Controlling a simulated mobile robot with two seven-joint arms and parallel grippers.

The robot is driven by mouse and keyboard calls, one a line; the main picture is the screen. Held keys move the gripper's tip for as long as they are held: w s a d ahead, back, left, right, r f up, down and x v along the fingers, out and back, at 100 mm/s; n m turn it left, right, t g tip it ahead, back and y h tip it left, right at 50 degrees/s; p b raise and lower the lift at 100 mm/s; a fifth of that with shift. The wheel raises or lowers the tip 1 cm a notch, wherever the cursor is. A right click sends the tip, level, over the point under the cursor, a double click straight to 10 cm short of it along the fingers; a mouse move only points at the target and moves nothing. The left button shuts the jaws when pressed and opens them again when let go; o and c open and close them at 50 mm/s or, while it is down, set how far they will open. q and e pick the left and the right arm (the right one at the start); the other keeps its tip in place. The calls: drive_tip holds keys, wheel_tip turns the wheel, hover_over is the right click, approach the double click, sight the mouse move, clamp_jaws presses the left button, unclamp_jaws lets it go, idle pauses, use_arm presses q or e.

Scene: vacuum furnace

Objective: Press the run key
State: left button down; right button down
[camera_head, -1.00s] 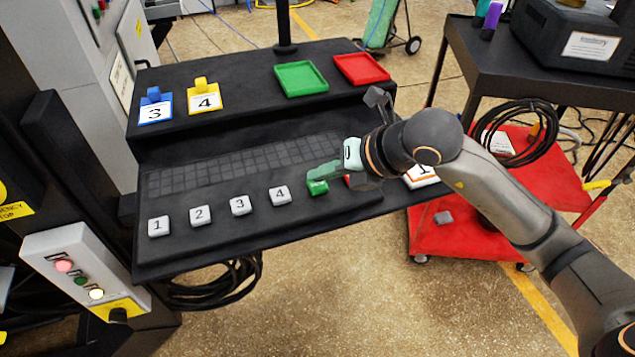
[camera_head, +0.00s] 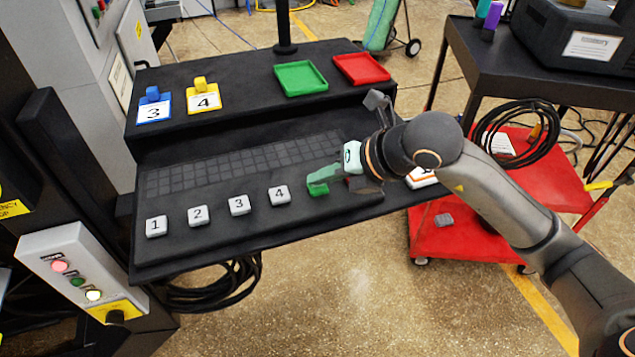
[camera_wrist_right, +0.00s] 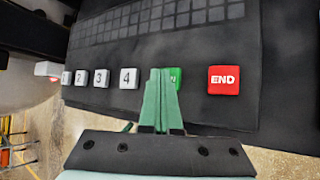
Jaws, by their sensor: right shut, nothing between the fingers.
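The green run key (camera_head: 318,190) is on the sloped black console, to the right of the white number keys. In the right wrist view the green key (camera_wrist_right: 175,78) shows beside and partly behind my fingers, with most of its lettering covered. My right gripper (camera_head: 312,180) is shut and empty, its green fingertips at the key. In the right wrist view its fingertips (camera_wrist_right: 161,72) overlap the key's left part. I cannot tell whether they touch it. My left gripper is not in view.
The white keys 1 to 4 (camera_head: 238,205) run to the left. A red END key (camera_wrist_right: 224,80) is just right of the green key. A green tray (camera_head: 301,91) and a red tray (camera_head: 361,81) stand on the upper shelf, with tags 3 and 4 (camera_head: 203,101) at its left.

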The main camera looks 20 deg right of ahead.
sight(323, 190)
idle(0.3)
drive_tip(key=shift+r+p, duration=0.6)
drive_tip(key=shift+r, duration=0.25)
drive_tip(key=shift+r+p, duration=1.85)
drive_tip(key=shift+r, duration=0.75)
drive_tip(key=shift+f, duration=0.1)
